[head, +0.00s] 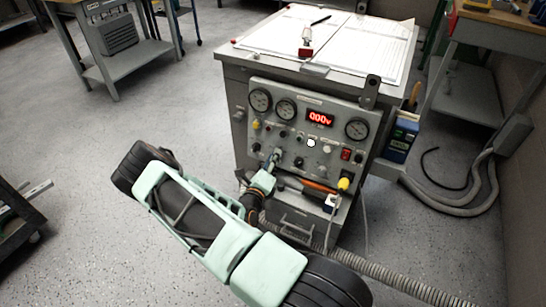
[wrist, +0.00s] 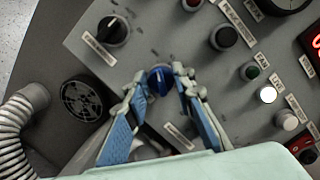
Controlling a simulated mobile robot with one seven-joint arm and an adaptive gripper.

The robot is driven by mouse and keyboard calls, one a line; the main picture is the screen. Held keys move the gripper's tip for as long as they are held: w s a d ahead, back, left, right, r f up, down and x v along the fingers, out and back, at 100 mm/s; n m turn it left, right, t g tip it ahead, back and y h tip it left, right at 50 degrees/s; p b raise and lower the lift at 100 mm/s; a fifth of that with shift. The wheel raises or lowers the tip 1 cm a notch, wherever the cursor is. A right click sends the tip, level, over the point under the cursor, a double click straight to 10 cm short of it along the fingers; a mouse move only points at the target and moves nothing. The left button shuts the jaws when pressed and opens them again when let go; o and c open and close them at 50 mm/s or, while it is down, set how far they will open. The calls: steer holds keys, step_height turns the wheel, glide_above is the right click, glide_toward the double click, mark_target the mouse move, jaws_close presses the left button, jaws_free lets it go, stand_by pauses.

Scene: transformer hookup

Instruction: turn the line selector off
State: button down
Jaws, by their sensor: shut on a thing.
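A grey control panel (head: 310,130) fills the front of a cabinet. In the wrist view a blue rotary knob (wrist: 157,79) sits between the two fingers of my gripper (wrist: 155,84), which is shut on it. A black rotary knob (wrist: 112,30) with a label stands up and left of it, clear of the fingers. The labels are too small to read, so I cannot tell which knob is named the line selector. In the head view my gripper (head: 274,160) is at the panel's lower left, and its fingers hide the held knob.
Round gauges (head: 260,100) and a red display (head: 320,118) reading 000v are above. Black and red knobs (wrist: 223,38) and a lit white button (wrist: 267,94) lie right of my fingers. A ribbed hose (wrist: 18,115) is at left. Papers (head: 350,45) lie on the cabinet top.

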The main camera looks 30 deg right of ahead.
steer(key=shift+s+f, duration=0.1)
steer(key=c, duration=1.7)
jaws_free()
steer(key=shift+o, duration=0.2)
steer(key=v, duration=1.2)
